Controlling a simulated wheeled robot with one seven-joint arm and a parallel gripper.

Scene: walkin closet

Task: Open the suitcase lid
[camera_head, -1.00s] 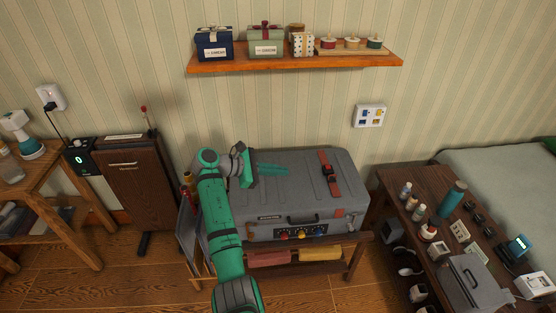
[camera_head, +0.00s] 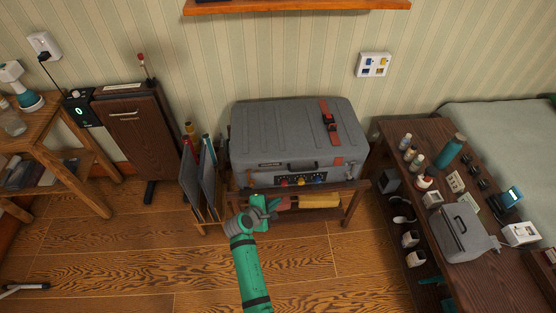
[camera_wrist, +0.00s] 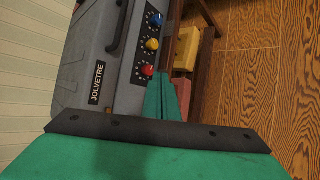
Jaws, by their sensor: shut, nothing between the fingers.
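The grey suitcase (camera_head: 285,130) lies flat on a low wooden stand, and its lid is down. A red strap (camera_head: 335,135) with a dark buckle crosses the right part of the lid. The front has a dark handle and a panel of red, yellow and blue knobs (camera_head: 300,181). My gripper (camera_head: 271,205) is shut and empty, in front of and below the left part of the suitcase front. In the wrist view its green fingers (camera_wrist: 163,98) are together just beside the red knob (camera_wrist: 147,70); contact cannot be told.
The wooden stand (camera_head: 345,207) has a lower shelf with folded yellow and red cloth. A grey folder rack (camera_head: 200,180) stands close at left. A crowded wooden table (camera_head: 480,250) is at right. The floor in front is clear.

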